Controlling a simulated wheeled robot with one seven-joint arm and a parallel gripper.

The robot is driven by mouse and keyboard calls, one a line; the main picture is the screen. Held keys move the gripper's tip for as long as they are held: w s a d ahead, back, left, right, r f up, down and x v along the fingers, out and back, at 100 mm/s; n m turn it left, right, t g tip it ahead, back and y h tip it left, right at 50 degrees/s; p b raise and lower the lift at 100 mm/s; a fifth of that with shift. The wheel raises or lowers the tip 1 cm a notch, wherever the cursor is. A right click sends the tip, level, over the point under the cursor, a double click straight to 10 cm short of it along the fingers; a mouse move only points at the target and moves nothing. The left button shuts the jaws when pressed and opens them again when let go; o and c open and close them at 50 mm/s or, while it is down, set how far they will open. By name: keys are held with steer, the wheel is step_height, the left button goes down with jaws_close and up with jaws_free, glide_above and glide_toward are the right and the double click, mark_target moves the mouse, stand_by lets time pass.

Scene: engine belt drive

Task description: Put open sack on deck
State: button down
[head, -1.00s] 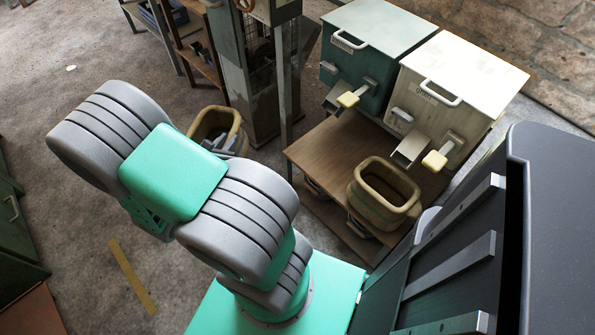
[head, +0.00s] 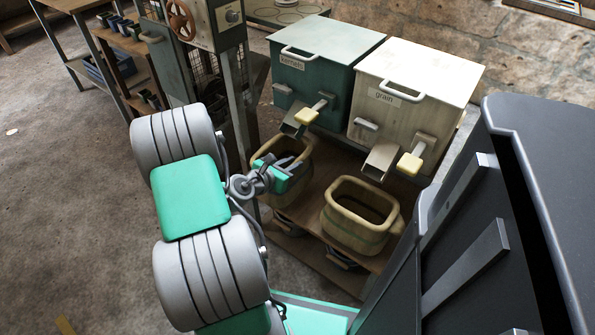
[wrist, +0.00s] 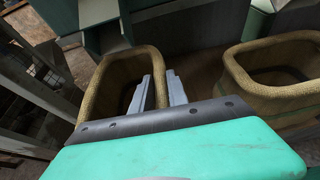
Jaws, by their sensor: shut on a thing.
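The open sack (head: 284,199), tan and woven with a thick rounded rim, is at the left end of the wooden deck (head: 322,178), below the kernels chute. My gripper (head: 267,164) is shut on its rim. In the wrist view my gripper's two grey fingers (wrist: 160,78) straddle the right side of the sack's rim (wrist: 93,92), and the mouth is open. My gripper hides part of the sack. I cannot tell whether its base touches the deck.
A second open sack (head: 345,231) stands on the deck to the right. The green kernels bin (head: 303,78) and white grain bin (head: 405,108) stand behind, with chutes and yellow-handled levers jutting forward. A metal post (head: 236,110) rises at left.

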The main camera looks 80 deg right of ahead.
mark_target(297, 159)
steer(key=d, duration=0.1)
steer(key=s+d, duration=0.1)
steer(key=shift+s+d, duration=0.1)
steer(key=shift+d, duration=0.3)
step_height(297, 159, down, 4)
steer(key=shift+r+b, duration=0.25)
steer(key=shift+b, duration=0.95)
steer(key=c, duration=1.3)
jaws_free()
